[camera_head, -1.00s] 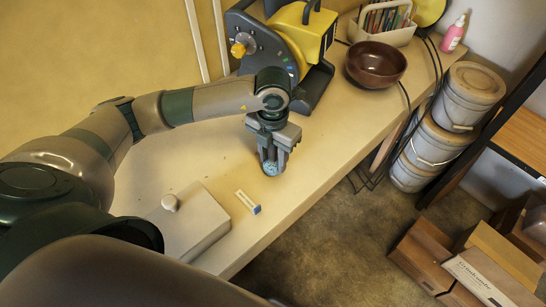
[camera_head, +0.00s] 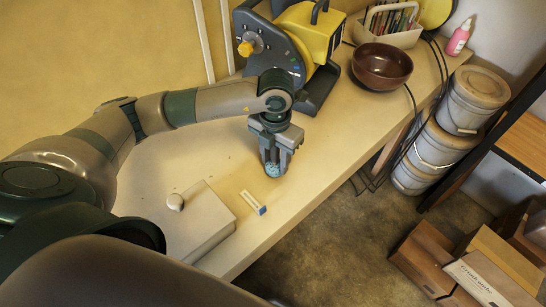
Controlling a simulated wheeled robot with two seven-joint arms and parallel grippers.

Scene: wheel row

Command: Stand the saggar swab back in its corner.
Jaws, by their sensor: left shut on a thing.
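My left gripper (camera_head: 275,163) is shut on a small rounded, speckled light-blue thing (camera_head: 274,172). It points down over the bench, beyond the small white block with a blue end. Most of the held thing is hidden between the fingers, and I cannot tell whether it touches the bench top. I cannot make out for sure which thing is the saggar swab. Two thin pale upright strips (camera_head: 203,40) show by the yellow wall at the back left; I cannot tell what they are. My right gripper is not in view.
The bench (camera_head: 330,150) holds a lidded pale box (camera_head: 208,222), the white block (camera_head: 254,202), a yellow and dark machine (camera_head: 300,40), a brown bowl (camera_head: 382,67) and a caddy (camera_head: 400,35). Buckets (camera_head: 470,100) and wooden boxes (camera_head: 425,258) stand on the floor at right.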

